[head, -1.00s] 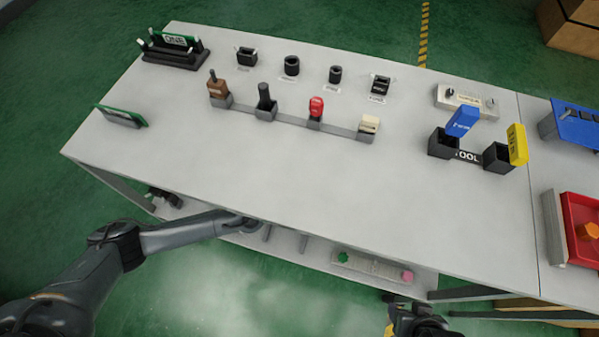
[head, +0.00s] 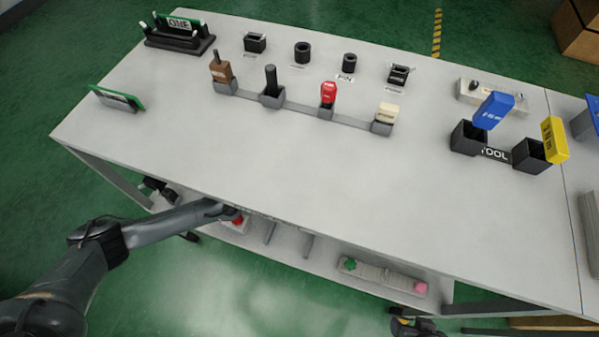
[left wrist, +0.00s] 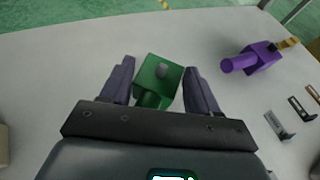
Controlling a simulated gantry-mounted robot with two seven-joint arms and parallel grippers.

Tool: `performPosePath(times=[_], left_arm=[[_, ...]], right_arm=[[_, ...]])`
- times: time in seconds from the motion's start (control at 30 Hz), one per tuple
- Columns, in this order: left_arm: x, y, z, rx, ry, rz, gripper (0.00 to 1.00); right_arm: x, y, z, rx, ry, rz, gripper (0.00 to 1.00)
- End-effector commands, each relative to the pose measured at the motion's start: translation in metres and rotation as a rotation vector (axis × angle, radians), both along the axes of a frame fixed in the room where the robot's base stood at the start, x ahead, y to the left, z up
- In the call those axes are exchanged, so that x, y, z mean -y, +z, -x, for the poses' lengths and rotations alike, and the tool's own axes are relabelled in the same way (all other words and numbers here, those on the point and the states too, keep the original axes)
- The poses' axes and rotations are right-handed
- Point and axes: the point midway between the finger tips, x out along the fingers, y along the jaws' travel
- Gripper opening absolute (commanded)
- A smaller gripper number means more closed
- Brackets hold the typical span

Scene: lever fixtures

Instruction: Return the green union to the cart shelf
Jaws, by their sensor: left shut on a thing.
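The green union (left wrist: 157,82) sits between the fingers of my left gripper (left wrist: 160,78) in the left wrist view; the fingers are shut on it. A pale surface lies beyond it, and I cannot tell whether the union touches it. In the head view my left arm reaches under the tabletop's front edge, hiding this gripper and the union. The cart's lower shelf (head: 325,258) shows partly below the tabletop. My right gripper (head: 412,325) is at the bottom of the head view, partly cut off, its fingers unclear.
A purple fitting (left wrist: 252,60) lies right of the union, with small labelled pieces (left wrist: 278,125) nearby. On the lower shelf are a red piece (head: 237,219) and a strip (head: 383,276) with green and pink knobs. The tabletop (head: 300,170) edge overhangs the shelf.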

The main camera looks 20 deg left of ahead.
Motion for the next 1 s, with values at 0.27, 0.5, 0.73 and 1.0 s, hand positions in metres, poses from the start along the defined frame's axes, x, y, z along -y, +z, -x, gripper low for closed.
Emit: performPosePath(times=[0.27,0.5,0.73,1.0], left_arm=[[-0.0003,-0.0137,-0.0005,0.001,0.001,0.0,0.23],[-0.0001,-0.0176,-0.0003,0.001,0.001,0.0,0.23],[0.0,-0.0168,0.0,0.0,0.001,0.0,0.88],[-0.0001,-0.0152,-0.0001,0.0,0.001,0.0,0.88]], right_arm=[[0.0009,-0.0104,-0.0003,0.0,0.002,0.004,0.59],[0.0005,-0.0125,-0.0005,0.001,0.0,0.002,0.59],[-0.0005,-0.0114,-0.0006,0.001,-0.002,-0.003,0.59],[-0.0014,-0.0101,-0.0007,0.001,-0.004,-0.006,0.59]])
